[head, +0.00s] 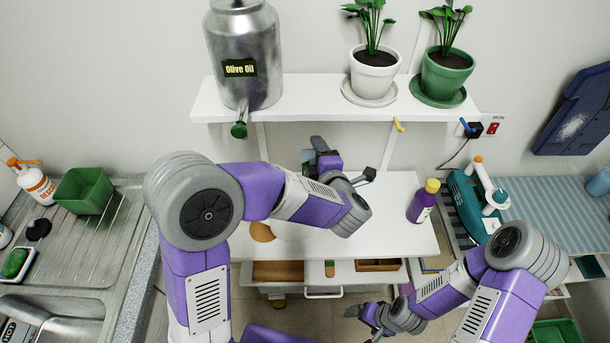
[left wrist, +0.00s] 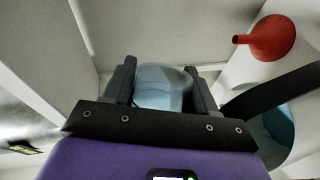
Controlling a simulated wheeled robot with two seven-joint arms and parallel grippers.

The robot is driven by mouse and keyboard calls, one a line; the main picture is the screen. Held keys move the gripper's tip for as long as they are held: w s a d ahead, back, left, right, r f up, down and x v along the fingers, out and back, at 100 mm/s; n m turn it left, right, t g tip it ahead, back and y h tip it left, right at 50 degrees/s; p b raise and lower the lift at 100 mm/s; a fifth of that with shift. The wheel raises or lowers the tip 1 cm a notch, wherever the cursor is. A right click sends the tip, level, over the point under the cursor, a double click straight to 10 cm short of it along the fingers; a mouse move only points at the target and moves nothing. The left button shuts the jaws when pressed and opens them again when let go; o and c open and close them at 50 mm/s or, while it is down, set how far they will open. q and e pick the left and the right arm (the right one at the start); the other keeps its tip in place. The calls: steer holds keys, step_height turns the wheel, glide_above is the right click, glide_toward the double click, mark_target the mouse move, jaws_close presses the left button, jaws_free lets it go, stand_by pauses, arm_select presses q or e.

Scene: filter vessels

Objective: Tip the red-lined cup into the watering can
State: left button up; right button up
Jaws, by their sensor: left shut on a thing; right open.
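My left gripper (left wrist: 162,70) is shut on a pale blue, rounded cup-like vessel (left wrist: 163,88) in the left wrist view. I see no red lining on it from this side, so I cannot tell whether it is the red-lined cup. My right gripper (head: 364,320) is open and empty, low before the table.
A red funnel (left wrist: 268,38) shows in the left wrist view. A purple bottle with a yellow cap (head: 423,200) stands on the white table (head: 400,235) at right. A shelf (head: 310,108) above holds a metal oil can (head: 243,60) and two potted plants. A sink lies left.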

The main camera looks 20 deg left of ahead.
arm_select(q)
steer(key=shift+b, duration=0.3)
steer(key=shift+a+r+n+b, duration=0.2)
steer(key=shift+n+b, duration=0.5)
steer(key=shift+b, duration=0.65)
